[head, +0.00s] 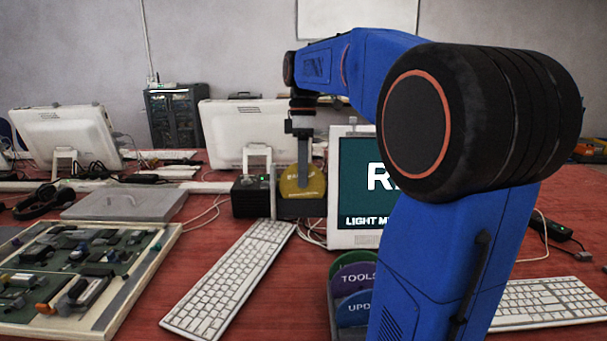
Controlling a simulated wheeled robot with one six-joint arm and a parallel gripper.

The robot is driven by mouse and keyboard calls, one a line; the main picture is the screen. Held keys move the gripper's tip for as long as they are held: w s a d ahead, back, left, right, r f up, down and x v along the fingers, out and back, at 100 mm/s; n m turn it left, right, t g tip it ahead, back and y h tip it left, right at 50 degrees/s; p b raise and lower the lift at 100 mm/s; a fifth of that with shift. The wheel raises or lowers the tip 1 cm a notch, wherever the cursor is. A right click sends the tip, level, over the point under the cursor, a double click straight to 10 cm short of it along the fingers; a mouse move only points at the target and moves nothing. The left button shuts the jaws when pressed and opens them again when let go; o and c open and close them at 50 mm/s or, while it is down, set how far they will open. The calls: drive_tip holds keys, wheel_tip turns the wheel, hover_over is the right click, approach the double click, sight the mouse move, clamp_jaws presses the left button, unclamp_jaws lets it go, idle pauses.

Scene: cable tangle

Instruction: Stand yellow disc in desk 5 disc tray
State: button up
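The yellow disc (290,187) stands upright with its face toward me, beside the left edge of the monitor. Its lower edge is hidden behind or inside a low dark holder (301,208). My gripper (303,182) points down at the disc, and one grey finger overlaps the disc's face. The other finger is hidden, so I cannot tell whether the gripper is shut on the disc or open around it. A nearer disc tray (334,312) holds a green, a purple disc (352,277) and a blue disc (354,308), partly hidden by my arm. No desk number is readable.
A monitor (357,192) stands right of the disc, and a black box (250,197) stands left. White keyboards (228,283) lie on the red desk. A framed parts board (150,262), a closed laptop (125,204), headphones (43,201) and loose cables crowd the left.

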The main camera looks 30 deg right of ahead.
drive_tip(key=o, duration=0.4)
drive_tip(key=shift+s+a+f+g, duration=0.1)
drive_tip(key=shift+f+g, duration=0.05)
drive_tip(key=shift+f, duration=0.25)
drive_tip(key=shift+s+a+f+g, duration=0.1)
drive_tip(key=shift+f+g, duration=0.05)
drive_tip(key=shift+f, duration=0.35)
drive_tip(key=v, duration=1.3)
drive_tip(key=shift+s+d+r, duration=0.1)
drive_tip(key=shift+s+r, duration=0.05)
drive_tip(key=shift+r, duration=0.1)
drive_tip(key=shift+s, duration=0.1)
